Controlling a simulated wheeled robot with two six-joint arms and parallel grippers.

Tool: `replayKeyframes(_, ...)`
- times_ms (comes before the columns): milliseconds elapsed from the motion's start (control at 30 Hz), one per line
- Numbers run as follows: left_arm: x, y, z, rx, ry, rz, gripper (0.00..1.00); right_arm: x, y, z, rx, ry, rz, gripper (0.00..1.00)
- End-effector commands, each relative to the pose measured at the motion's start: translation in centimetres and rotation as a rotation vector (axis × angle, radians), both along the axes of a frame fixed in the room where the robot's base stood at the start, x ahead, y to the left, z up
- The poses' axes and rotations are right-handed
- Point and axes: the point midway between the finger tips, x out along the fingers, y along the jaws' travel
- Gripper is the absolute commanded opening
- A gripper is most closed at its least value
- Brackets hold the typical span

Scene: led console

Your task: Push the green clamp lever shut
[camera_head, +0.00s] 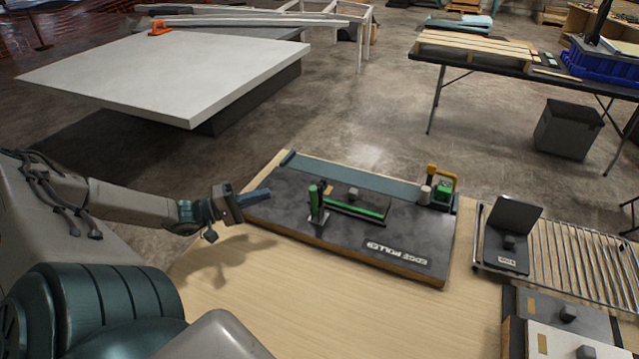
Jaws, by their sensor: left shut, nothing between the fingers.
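The green clamp lever (314,200) stands upright from its metal bracket on the dark console board (290,228), left of the board's middle. A long green-edged bar (358,208) lies to the right of the lever, near a small grey block. My left gripper (268,194) is shut and empty. It appears over the board's left end, to the left of the lever and apart from it. My right gripper is not in view.
A yellow-handled clamp (442,182) with a green block stands at the board's far right. A metal rack (580,260) and a dark folded panel (510,235) lie further right. The wooden tabletop (350,310) in front of the board is clear.

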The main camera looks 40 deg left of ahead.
Motion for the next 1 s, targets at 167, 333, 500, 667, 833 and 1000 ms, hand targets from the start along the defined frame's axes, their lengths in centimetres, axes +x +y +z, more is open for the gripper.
replayKeyframes(167,0.3,-2.4,0.3,0.057,-0.026,-0.081,0.0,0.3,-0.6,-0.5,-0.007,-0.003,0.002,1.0)
replayKeyframes(333,2.5,-3.9,0.3,0.057,-0.028,-0.08,0.0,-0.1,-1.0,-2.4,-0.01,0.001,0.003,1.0)
replayKeyframes(500,4.9,-5.6,0.5,0.055,-0.028,-0.078,0.0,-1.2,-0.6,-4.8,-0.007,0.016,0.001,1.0)
replayKeyframes(667,6.6,-6.7,0.8,0.056,-0.026,-0.077,0.0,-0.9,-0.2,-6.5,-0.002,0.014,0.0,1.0)
replayKeyframes(833,7.5,-7.4,1.2,0.054,-0.024,-0.077,0.0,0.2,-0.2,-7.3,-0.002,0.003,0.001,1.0)
replayKeyframes(1000,7.8,-7.6,1.4,0.054,-0.022,-0.075,0.0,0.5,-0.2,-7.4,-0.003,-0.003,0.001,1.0)
